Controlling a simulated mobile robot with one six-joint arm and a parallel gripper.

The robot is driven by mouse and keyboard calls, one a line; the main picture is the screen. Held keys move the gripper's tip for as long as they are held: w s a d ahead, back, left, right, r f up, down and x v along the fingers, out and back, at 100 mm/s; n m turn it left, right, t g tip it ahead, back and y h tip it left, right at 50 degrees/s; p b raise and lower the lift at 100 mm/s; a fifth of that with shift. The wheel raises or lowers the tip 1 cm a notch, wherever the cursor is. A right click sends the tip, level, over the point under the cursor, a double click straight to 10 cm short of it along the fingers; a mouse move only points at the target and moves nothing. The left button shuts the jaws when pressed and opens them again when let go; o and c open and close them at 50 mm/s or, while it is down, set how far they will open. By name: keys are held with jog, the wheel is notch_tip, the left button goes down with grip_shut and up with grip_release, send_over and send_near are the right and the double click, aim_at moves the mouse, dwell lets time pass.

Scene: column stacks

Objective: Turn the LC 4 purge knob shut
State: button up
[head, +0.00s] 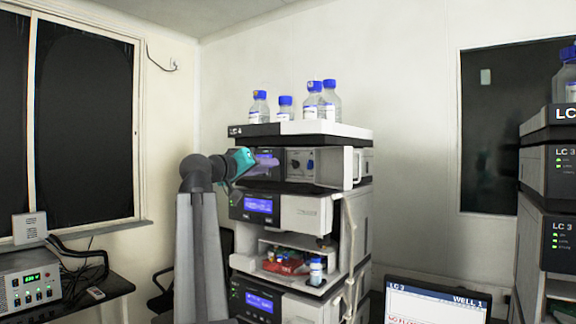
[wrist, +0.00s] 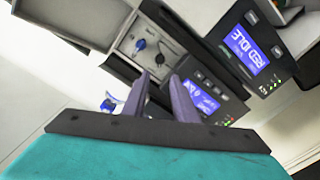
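The LC 4 stack (head: 252,130) stands in the middle of the head view. An open panel (head: 301,155) in its upper module carries small knobs. In the wrist view a blue knob (wrist: 140,44) and a dark knob (wrist: 160,61) sit on this pale panel; I cannot tell the blue knob's setting. My gripper (head: 268,164) is teal with purple fingers and is in front of the upper module, left of the knobs. In the wrist view my gripper (wrist: 161,76) has its two fingers apart with nothing between them. The fingertips are short of the knobs.
Blue-capped bottles (head: 313,100) stand on the stack's top tray (head: 345,131). A pale door (head: 348,167) stands out right of the knob panel. Lit displays (head: 258,205) lie below. An LC 3 stack (head: 562,170) and a monitor (head: 435,302) are at right.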

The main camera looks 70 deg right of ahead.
aim_at(293, 165)
jog(key=p+x, duration=0.3)
jog(key=x, duration=0.7)
jog(key=shift+d+r, duration=0.1)
jog(key=shift+d, duration=0.15)
jog(key=shift+x, duration=0.8)
